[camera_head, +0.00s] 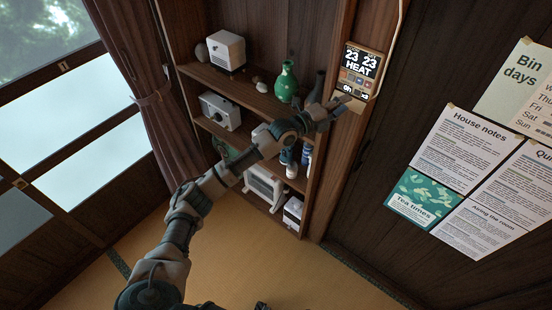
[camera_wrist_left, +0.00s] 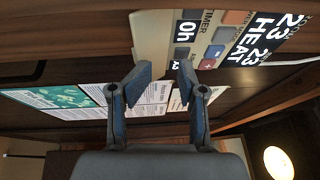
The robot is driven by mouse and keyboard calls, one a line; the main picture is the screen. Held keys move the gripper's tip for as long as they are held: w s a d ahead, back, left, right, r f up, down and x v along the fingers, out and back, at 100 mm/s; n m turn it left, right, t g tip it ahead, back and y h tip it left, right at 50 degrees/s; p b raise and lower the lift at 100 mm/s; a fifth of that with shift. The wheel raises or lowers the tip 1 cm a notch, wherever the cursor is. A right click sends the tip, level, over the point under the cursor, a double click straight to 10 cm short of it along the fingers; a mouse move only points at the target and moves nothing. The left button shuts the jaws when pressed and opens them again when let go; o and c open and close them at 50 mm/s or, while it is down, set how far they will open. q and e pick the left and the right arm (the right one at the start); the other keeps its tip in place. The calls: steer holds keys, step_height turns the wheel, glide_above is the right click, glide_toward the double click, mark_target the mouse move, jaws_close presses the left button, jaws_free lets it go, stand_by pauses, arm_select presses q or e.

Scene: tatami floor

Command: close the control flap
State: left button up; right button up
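The control panel (camera_head: 361,70) is on the wooden post right of the shelf, its lit display reading 23 23 HEAT. It also shows in the left wrist view (camera_wrist_left: 222,42), turned on its side, with its row of buttons uncovered. The pale flap (camera_head: 352,104) stands open at the panel's lower edge, and shows in the left wrist view (camera_wrist_left: 150,42) beside the buttons. My left gripper (camera_head: 338,101) is at the flap, fingers apart and nothing between them. In the left wrist view its fingertips (camera_wrist_left: 162,75) overlap the flap and panel edge; I cannot tell whether they touch.
The shelf left of the post holds a white box (camera_head: 226,50), a green vase (camera_head: 286,81) and other items near my forearm. Paper notices (camera_head: 465,150) hang on the dark wall at right. Tatami floor (camera_head: 240,260) is clear below. A curtain and windows are at left.

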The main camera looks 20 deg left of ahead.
arm_select(q)
steer(key=b+v, duration=0.3)
steer(key=v, duration=1.4)
steer(key=w+a+f+n+y, duration=0.2)
steer(key=f+n, duration=0.1)
steer(key=f, duration=0.4)
steer(key=w+a+f+n+y, duration=0.2)
steer(key=w+a+f+n, duration=0.1)
steer(key=f, duration=0.4)
steer(key=w+a+f+n+y+p, duration=0.1)
steer(key=w+a+f+n+y, duration=0.1)
steer(key=f, duration=0.6)
steer(key=shift+w+a+n+t, duration=0.3)
steer(key=shift+w+a+n, duration=0.15)
steer(key=shift+n, duration=0.35)
